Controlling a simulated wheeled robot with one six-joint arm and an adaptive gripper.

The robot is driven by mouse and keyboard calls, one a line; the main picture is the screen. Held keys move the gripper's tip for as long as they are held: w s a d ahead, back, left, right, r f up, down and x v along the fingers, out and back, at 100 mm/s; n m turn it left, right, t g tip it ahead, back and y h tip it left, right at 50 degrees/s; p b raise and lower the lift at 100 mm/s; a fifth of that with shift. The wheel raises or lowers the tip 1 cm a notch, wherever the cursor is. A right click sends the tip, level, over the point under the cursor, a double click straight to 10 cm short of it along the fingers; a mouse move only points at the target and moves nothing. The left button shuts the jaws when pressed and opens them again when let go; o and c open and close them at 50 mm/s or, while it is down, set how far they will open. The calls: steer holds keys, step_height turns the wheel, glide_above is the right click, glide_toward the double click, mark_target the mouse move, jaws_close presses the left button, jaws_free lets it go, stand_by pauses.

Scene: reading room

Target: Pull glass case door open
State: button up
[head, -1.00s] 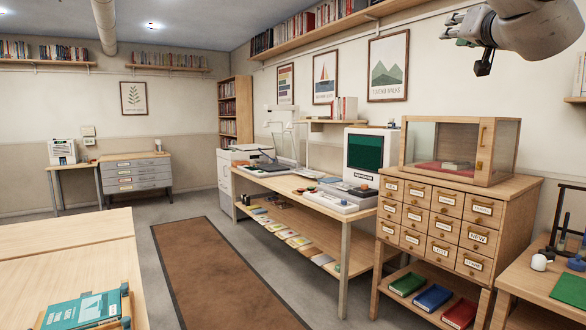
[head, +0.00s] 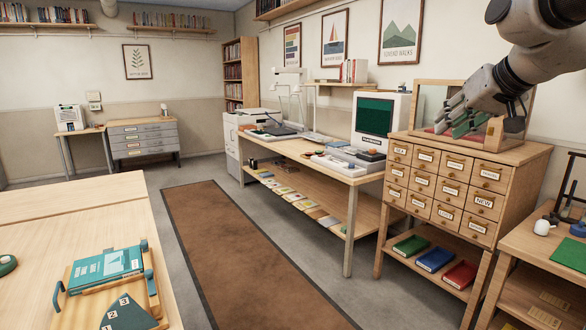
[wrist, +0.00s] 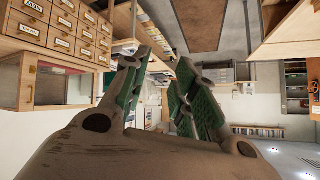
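The glass case (head: 416,103) is a wooden-framed box with clear panes and a red floor, standing on top of the card-drawer cabinet. My arm and gripper hide much of its front and right part in the head view. In the wrist view the case (wrist: 12,75) is at the left edge, with a brass handle (wrist: 30,93) on its wooden door frame. The door looks shut. My gripper (head: 456,120) is in front of the case. In the wrist view my gripper (wrist: 168,85) has its green-padded fingers apart with nothing between them, to the right of the handle and not touching it.
A side table (head: 530,255) stands at right. The floor by the brown rug (head: 235,250) is clear.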

steer(key=s+d+f+g+h, duration=0.1)
steer(key=s+f+g, duration=0.3)
steer(key=s+f, duration=0.6)
steer(key=shift+d+f, duration=0.15)
steer(key=shift+d, duration=0.05)
steer(key=s+f, duration=0.2)
steer(key=s, duration=0.1)
steer(key=s+d+f+g, duration=0.1)
steer(key=s+f, duration=0.1)
steer(key=s+d+f+n+g+h, duration=0.1)
steer(key=s+f, duration=0.1)
steer(key=s, duration=0.1)
steer(key=shift+s+f, duration=0.25)
steer(key=shift+s, duration=0.1)
steer(key=shift+c, duration=0.4)
steer(key=shift+s+r, duration=0.1)
steer(key=shift+r, duration=0.1)
steer(key=shift+c, duration=0.9)
steer(key=shift+a, duration=0.15)
